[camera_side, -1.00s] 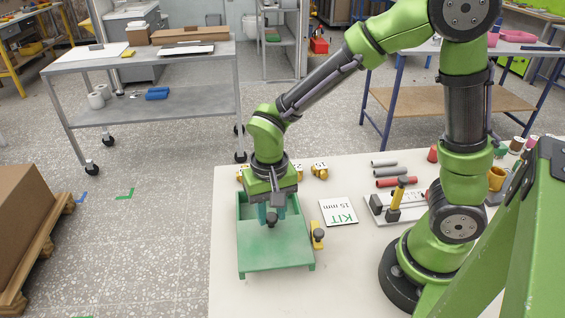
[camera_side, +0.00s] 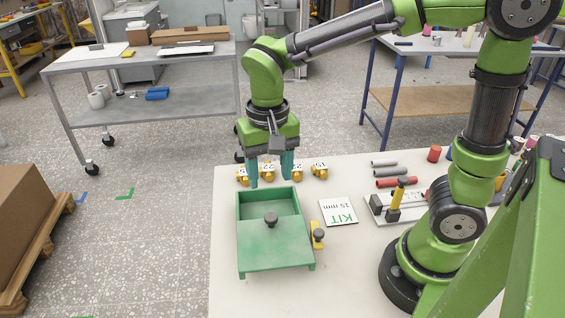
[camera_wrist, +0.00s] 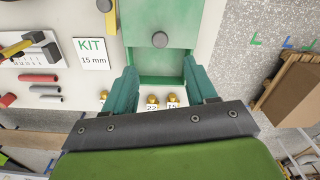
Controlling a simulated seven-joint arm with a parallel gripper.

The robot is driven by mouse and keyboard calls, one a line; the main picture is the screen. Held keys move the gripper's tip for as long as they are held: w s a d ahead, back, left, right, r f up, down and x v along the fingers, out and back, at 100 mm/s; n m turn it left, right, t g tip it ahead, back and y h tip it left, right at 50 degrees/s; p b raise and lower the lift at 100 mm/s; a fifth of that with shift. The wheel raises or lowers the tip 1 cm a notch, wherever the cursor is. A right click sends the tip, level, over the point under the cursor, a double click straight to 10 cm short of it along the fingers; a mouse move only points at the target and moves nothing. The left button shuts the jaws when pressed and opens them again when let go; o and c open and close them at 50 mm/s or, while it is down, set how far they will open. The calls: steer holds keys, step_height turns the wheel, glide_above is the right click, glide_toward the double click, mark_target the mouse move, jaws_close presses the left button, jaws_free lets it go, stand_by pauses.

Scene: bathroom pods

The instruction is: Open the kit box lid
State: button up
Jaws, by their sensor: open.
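The green kit box (camera_side: 242,215) sits on the white table, and in the wrist view its rim (camera_wrist: 192,50) shows near the top. Its flat green lid (camera_side: 285,250) with a dark round knob (camera_side: 271,219) lies over the front part of the box. The back part is uncovered and shows a green interior (camera_side: 270,203) that looks empty. The knob also shows in the wrist view (camera_wrist: 160,39). My gripper (camera_side: 270,182) is open and empty above the back edge of the box, apart from the knob. Its two teal fingers are spread in the wrist view (camera_wrist: 161,76).
Several yellow numbered fittings (camera_side: 320,170) stand behind the box. A yellow piece with a dark knob (camera_side: 317,236) is at the box's right side. A KIT 15 mm card (camera_side: 338,212), grey and red tubes (camera_side: 397,182) and a tool rack (camera_side: 385,214) lie to the right.

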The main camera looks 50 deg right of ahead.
step_height(320, 180, up, 6)
steer(key=shift+r, duration=0.2)
steer(key=s+d+n+t+y, duration=0.2)
steer(key=s+d+t, duration=0.5)
steer(key=shift+f, duration=0.2)
stand_by(0.4)
